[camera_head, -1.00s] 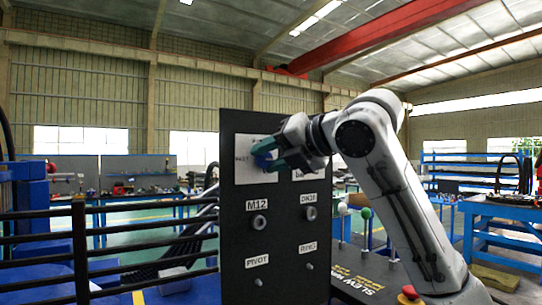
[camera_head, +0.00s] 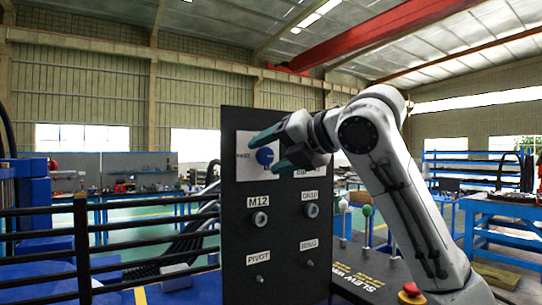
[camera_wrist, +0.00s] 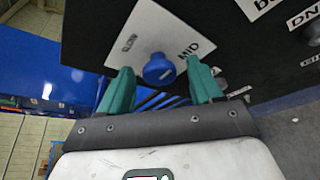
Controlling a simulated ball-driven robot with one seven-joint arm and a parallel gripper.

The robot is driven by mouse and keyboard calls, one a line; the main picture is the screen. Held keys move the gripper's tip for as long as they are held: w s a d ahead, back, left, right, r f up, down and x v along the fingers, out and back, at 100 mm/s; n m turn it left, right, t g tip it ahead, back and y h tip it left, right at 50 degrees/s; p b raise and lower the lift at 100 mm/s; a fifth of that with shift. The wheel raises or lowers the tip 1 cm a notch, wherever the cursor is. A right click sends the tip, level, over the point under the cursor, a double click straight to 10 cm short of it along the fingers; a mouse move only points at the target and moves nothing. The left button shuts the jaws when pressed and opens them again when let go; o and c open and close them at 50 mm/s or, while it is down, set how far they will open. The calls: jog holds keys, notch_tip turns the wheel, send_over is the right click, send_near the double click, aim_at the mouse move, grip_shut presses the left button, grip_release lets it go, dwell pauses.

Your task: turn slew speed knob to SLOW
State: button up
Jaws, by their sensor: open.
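The blue knob (camera_head: 265,156) sits on a white plate (camera_head: 243,142) at the upper left of the black upright panel. In the wrist view the blue knob (camera_wrist: 158,69) lies between the two green fingertips, with clear gaps on both sides. A "MID" label (camera_wrist: 188,50) is to its right on the plate; a smaller label (camera_wrist: 128,42) to its left is too blurred to read. My gripper (camera_head: 270,150) is open and empty, in front of the plate and slightly right of the knob. The knob's pointer direction cannot be told.
The black panel (camera_head: 283,228) also carries M12, PIVOT and RING labels with round fittings below the plate. Lever knobs (camera_head: 366,211) stand on the console at right. A black railing (camera_head: 130,240) is at the left. A red button (camera_head: 410,289) is at lower right.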

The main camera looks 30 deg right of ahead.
jog(key=b+v, duration=0.2)
jog(key=v, duration=0.8)
jog(key=shift+s, duration=0.25)
jog(key=shift+d, duration=0.1)
jog(key=w+f+m+g, duration=0.1)
jog(key=w+f+m, duration=0.2)
jog(key=f+m, duration=0.95)
jog(key=w+f+m+g, duration=0.1)
jog(key=w+f+m, duration=0.15)
jog(key=f, duration=1.85)
jog(key=s+a+f+m+g+h, duration=0.15)
jog(key=s+f+m, duration=0.25)
jog(key=f, duration=0.6)
jog(key=s+a+f+m+g, duration=0.2)
jog(key=s+a+f+m, duration=0.15)
jog(key=f, duration=0.65)
jog(key=s+f+m+g+h, duration=0.1)
jog(key=s+f+m+g, duration=0.1)
jog(key=s+f, duration=0.4)
jog(key=s+f+m+g+h, duration=0.1)
jog(key=s+f+m+g, duration=0.2)
jog(key=s+f, duration=0.4)
jog(key=s+f+m+g+h, duration=0.1)
jog(key=s+f, duration=0.5)
jog(key=s, duration=0.9)
jog(key=shift+s+d+f+m+g, duration=0.35)
jog(key=shift+m+g, duration=0.4)
jog(key=shift+m, duration=0.4)
